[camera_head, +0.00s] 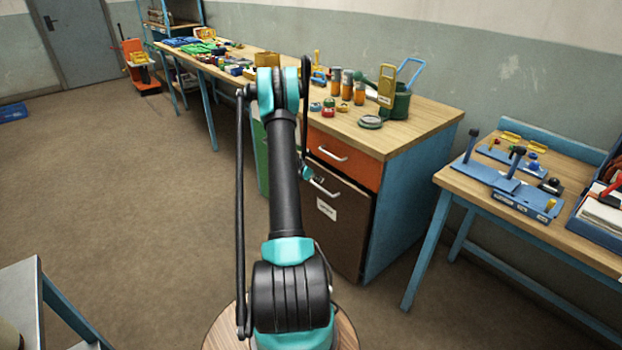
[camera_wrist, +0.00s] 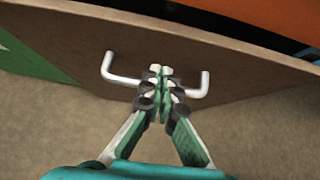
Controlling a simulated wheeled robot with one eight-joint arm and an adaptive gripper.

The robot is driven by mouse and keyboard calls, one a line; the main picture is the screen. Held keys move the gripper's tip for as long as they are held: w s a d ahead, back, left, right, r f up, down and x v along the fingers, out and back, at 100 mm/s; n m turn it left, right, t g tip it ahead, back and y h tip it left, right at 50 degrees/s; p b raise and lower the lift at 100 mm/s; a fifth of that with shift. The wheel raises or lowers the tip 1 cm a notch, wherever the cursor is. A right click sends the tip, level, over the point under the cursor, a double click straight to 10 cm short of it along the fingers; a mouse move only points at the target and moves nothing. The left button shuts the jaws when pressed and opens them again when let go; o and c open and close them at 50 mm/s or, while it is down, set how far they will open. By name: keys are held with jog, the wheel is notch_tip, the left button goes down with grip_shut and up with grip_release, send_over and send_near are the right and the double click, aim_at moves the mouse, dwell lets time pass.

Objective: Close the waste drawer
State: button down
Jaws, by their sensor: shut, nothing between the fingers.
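The waste drawer (camera_head: 345,235) has a brown front with a white label, below an orange drawer in the workbench. Its front stands slightly out from the cabinet, with a dark gap along its right side. In the wrist view the brown front (camera_wrist: 240,85) shows its top edge, with a dark space behind it at the right. Its pale bar handle (camera_wrist: 122,79) runs behind my fingers. My gripper (camera_wrist: 160,75) is shut and empty, in front of the middle of the handle. Whether the fingertips touch it is unclear. In the head view my arm partly hides the drawer.
The orange drawer (camera_head: 345,158) above is shut. A green panel (camera_head: 262,160) is to the left. The workbench top (camera_head: 415,118) carries jars, tins and tools. A smaller table (camera_head: 470,182) with blue fixtures stands at the right. The floor (camera_head: 150,200) at the left is clear.

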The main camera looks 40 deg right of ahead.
aim_at(328, 171)
jog(key=shift+d, duration=1.4)
jog(key=d, duration=0.4)
jog(key=shift+w+d, duration=0.2)
jog(key=shift+d, duration=0.15)
jog(key=shift+w+r, duration=0.1)
jog(key=shift+r, duration=0.05)
jog(key=shift+d, duration=0.15)
jog(key=shift+a, duration=0.35)
jog(key=a, duration=0.4)
jog(key=shift+s+a+r, duration=0.2)
jog(key=shift+a+r, duration=0.1)
jog(key=v, duration=0.9)
